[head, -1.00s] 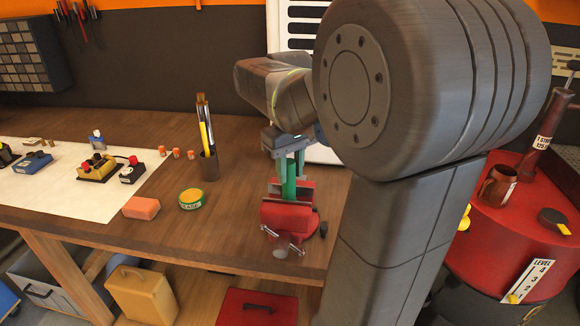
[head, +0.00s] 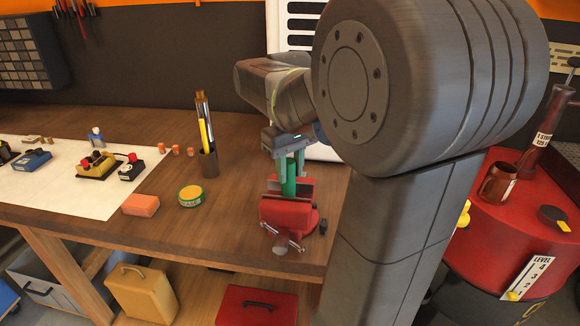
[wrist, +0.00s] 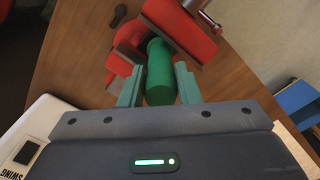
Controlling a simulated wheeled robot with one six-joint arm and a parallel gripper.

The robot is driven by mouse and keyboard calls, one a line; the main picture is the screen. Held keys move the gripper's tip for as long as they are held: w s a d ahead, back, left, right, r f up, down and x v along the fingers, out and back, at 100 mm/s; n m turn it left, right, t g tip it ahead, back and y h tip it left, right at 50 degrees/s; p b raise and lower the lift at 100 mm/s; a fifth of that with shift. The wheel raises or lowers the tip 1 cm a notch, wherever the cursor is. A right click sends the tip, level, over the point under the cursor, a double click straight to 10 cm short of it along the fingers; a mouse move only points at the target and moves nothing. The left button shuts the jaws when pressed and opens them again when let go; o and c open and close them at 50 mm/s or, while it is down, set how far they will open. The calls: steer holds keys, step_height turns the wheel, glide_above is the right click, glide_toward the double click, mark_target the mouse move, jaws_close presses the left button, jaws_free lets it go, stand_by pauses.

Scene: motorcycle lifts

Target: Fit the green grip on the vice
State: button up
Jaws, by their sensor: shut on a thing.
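The green grip (head: 289,184) is an upright cylinder held between the pale teal fingers of my gripper (head: 291,166). It also shows in the wrist view (wrist: 160,78), with a finger on each side. The red vice (head: 287,212) stands near the front right edge of the workbench. It shows at the top of the wrist view (wrist: 182,26). The grip's lower end is at the vice's jaws. I cannot tell whether it touches them or sits between them, since the front jaw and the gripper hide that end.
The wooden workbench (head: 235,240) has a dark pen cup (head: 208,165), a round green-and-yellow tin (head: 191,196) and an orange block (head: 140,204) left of the vice. A white sheet with small boxes lies farther left. A red drum (head: 520,225) stands at the right.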

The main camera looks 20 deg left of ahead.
steer(key=shift+f+b, duration=0.35)
steer(key=shift+f, duration=0.3)
steer(key=o, duration=1.5)
steer(key=shift+c, duration=0.2)
steer(key=shift+r, duration=0.15)
step_height(320, 180, up, 8)
steer(key=p, duration=0.7)
steer(key=shift+p, duration=0.3)
steer(key=shift+f, duration=0.25)
step_height(320, 180, down, 8)
steer(key=b, duration=0.7)
steer(key=shift+r, duration=0.25)
